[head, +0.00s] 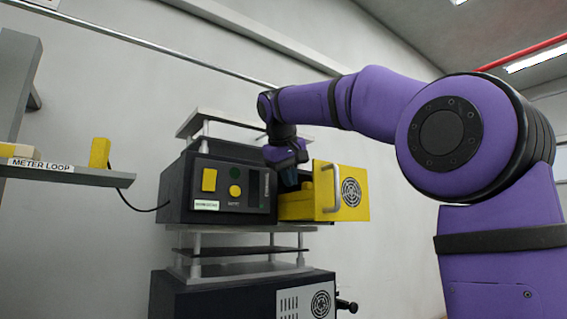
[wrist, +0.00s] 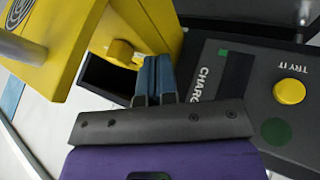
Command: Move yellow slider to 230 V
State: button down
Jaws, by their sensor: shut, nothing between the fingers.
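A yellow knob (wrist: 122,52), which looks like the slider, sits in the yellow-walled recess beside the dark device (head: 178,188). No 230 V marking is readable in either view. My gripper (wrist: 156,78) has its blue fingers together and empty, just right of the knob in the wrist view; I cannot tell whether they touch it. In the head view my gripper (head: 290,180) points down at the recess, between the device's front panel and the yellow front (head: 352,205). In the head view the arm and yellow parts hide most of the knob.
The yellow front has a handle (head: 336,188) and a round vent, and stands close to my fingers. The panel carries a round yellow button (wrist: 290,91) marked TRY IT. A shelf (head: 85,177) labelled METER LOOP is at left. Another dark unit (head: 220,295) stands below.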

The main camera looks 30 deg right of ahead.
aim_at(307, 187)
jog(key=shift+d, duration=1.5)
jog(key=d, duration=0.4)
jog(key=shift+d, duration=0.3)
